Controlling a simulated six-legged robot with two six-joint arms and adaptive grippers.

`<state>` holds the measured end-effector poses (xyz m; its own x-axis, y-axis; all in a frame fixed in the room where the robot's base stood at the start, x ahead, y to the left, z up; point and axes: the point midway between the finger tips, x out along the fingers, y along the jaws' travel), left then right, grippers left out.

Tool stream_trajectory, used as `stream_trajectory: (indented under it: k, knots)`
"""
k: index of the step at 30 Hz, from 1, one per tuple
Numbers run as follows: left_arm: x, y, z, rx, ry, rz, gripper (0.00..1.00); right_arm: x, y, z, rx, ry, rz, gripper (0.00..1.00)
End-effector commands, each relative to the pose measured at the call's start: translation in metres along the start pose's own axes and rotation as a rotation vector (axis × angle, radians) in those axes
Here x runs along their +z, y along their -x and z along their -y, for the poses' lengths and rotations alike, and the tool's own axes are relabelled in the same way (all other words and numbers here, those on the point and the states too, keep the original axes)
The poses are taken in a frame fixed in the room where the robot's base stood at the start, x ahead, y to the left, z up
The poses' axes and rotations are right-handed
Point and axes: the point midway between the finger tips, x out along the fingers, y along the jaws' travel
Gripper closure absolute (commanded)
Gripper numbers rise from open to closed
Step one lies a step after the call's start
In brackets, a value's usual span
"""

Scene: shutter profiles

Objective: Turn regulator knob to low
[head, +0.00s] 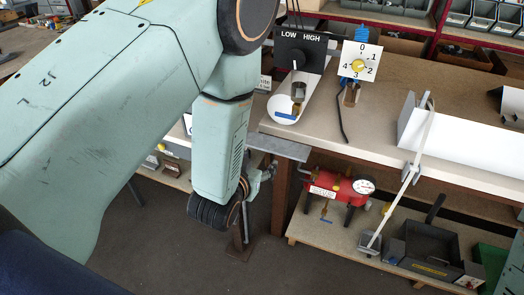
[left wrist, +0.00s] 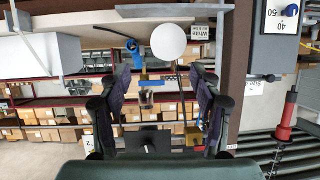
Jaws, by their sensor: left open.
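A black regulator box (head: 300,52) marked LOW and HIGH stands at the bench's left end in the head view. A white pointer mark (head: 294,66) shows on its dark front; the knob's exact setting is hard to make out. In the left wrist view the box (left wrist: 158,139) appears between the finger bases, with the brass fitting (left wrist: 146,98) above it in the picture. My left gripper (head: 262,176) is in front of and below the bench's left end, apart from the box. Its two fingers are spread and empty in the left wrist view (left wrist: 160,82). My right gripper is not in view.
A red compressor (head: 338,187) sits on the lower shelf. A white channel profile (head: 465,145) lies on the bench.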

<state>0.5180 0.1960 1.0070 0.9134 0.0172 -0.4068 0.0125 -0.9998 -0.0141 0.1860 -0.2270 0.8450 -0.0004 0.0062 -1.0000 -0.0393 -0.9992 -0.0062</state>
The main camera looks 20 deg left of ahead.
Motion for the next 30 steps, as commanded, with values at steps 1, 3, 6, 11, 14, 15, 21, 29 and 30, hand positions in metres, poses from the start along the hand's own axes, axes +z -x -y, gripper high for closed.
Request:
stream_trajectory:
  k: [1,3,6,11,14,15,21,29,30]
  knots:
    - [0.012,-0.002,0.001,-0.002,0.000,0.016,0.36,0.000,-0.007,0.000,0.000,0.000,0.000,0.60]
    - [0.022,-0.002,0.002,-0.004,0.000,0.036,0.36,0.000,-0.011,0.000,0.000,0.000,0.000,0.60]
    - [0.033,-0.002,0.004,-0.006,0.001,0.059,0.36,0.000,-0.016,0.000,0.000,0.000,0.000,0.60]
    - [0.043,-0.001,0.005,-0.008,0.000,0.081,0.36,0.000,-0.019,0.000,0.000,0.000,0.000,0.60]
    - [0.045,-0.001,0.005,-0.008,0.000,0.086,0.36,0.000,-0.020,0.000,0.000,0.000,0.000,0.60]
    - [0.045,0.000,0.005,-0.008,0.000,0.087,0.36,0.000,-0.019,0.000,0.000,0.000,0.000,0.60]
    - [0.045,0.000,0.005,-0.008,0.000,0.087,0.36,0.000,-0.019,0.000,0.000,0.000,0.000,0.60]
    - [0.040,-0.001,0.006,-0.008,0.001,0.080,0.35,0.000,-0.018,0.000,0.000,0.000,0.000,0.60]
    - [0.035,-0.001,0.007,-0.011,0.004,0.073,0.35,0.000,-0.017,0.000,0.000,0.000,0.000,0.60]
